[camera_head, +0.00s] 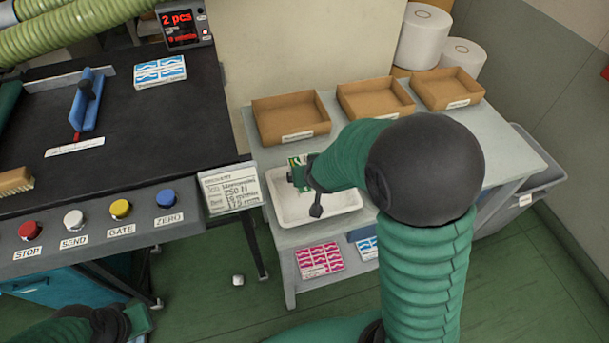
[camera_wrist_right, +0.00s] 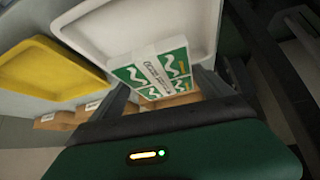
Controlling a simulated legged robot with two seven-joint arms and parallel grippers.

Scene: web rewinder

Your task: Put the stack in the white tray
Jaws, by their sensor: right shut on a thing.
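The stack is a banded pack of green and white cards. It shows clearly in the right wrist view (camera_wrist_right: 155,72) and only as a small green and white edge in the head view (camera_head: 297,161). My right gripper (camera_wrist_right: 160,95) is shut on the stack; it also shows in the head view (camera_head: 306,184). It holds the stack over the white tray (camera_head: 290,214), whose rim also shows in the wrist view (camera_wrist_right: 85,36). My arm hides the tray's right part; I cannot tell the gap below the stack. My left gripper (camera_head: 138,320) is at the bottom left, its jaws unclear.
Three cardboard trays (camera_head: 291,135) line the back of the grey bench. A yellow tray (camera_wrist_right: 40,75) lies beside the white one in the wrist view. A label sign (camera_head: 232,188) stands left of the white tray. Pink packs (camera_head: 319,261) lie on the lower shelf.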

